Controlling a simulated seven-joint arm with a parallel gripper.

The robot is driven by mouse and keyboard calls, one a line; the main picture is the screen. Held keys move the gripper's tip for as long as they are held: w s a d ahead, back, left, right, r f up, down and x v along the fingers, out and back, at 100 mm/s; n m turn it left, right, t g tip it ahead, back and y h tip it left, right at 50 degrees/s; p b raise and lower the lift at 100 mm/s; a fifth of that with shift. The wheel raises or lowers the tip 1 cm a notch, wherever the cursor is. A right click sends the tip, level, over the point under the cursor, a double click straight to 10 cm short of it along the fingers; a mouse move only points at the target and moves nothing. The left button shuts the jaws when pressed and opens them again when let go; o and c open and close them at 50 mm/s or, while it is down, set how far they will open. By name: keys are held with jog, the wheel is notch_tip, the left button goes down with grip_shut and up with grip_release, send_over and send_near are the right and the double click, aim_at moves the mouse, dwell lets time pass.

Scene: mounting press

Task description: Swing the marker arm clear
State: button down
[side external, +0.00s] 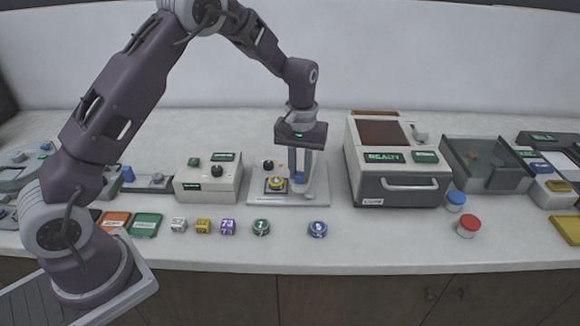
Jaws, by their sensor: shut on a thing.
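The marker station is a pale base plate (262,198) in the middle of the counter. A yellow-topped round piece (276,184) sits on it in a dark holder. My gripper (299,178) points down at the right side of this plate. Its fingers are shut on the marker arm (316,188), a light grey upright part just right of the yellow piece. The fingers hide part of the marker arm, so its exact angle over the piece is hard to tell.
A control box (208,181) stands left of the plate, and a cure oven (398,165) stands close on its right. Several small cubes and round pucks (317,229) line the counter's front. An open grey bin (486,163) is farther right.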

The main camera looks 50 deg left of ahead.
jog(key=shift+w+d+n, duration=0.85)
jog(key=shift+d+n, duration=0.1)
jog(key=shift+n, duration=0.45)
jog(key=shift+d+r, duration=0.1)
jog(key=c, duration=1.3)
grip_release()
notch_tip(320, 180, up, 7)
